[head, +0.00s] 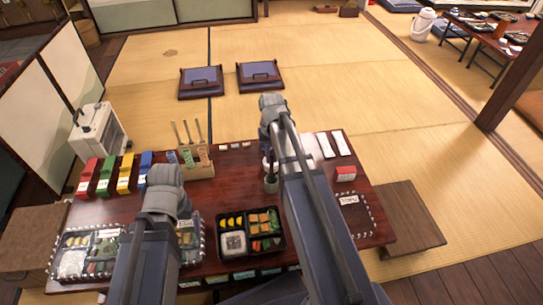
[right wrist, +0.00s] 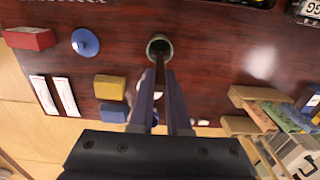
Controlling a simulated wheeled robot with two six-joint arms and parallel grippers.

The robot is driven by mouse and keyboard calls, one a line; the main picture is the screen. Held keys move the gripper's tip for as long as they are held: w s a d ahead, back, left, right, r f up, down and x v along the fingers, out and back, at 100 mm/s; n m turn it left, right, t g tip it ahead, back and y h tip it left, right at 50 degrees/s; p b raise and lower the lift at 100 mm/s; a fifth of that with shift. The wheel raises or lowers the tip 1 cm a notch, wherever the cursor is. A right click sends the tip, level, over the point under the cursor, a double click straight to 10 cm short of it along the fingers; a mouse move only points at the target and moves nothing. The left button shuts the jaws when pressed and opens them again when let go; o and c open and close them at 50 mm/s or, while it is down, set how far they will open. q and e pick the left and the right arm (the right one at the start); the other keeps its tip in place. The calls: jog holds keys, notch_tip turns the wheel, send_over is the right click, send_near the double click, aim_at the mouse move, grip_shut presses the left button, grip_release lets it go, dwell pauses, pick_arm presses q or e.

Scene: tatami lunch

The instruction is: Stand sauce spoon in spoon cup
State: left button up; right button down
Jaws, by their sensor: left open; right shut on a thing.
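The spoon cup (right wrist: 160,42) is a small round grey-green cup standing on the dark red table. It also shows in the head view (head: 271,184), just left of my right arm. My right gripper (right wrist: 161,78) is shut on the sauce spoon (right wrist: 160,63), a thin dark brown stick between its fingers. The spoon's far end meets the cup's mouth in the right wrist view; I cannot tell how deep it is. My left gripper (head: 165,183) is over the left part of the table, away from the cup, with its fingertips mostly hidden by the arm.
A wooden holder (head: 197,169) with rolls and sticks stands left of the cup. A bento box (head: 222,258) lies in front. A blue round lid (right wrist: 85,42), a red block (right wrist: 30,39) and a yellow block (right wrist: 110,88) are near the cup. Bare table surrounds the cup.

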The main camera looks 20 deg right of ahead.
aim_at(271, 172)
jog(key=shift+f+b, duration=2.2)
jog(key=shift+f, duration=0.25)
jog(key=c, duration=0.8)
grip_release()
jog(key=shift+r, duration=0.15)
notch_tip(271, 172, up, 8)
jog(key=p, duration=0.8)
jog(key=shift+f, duration=0.2)
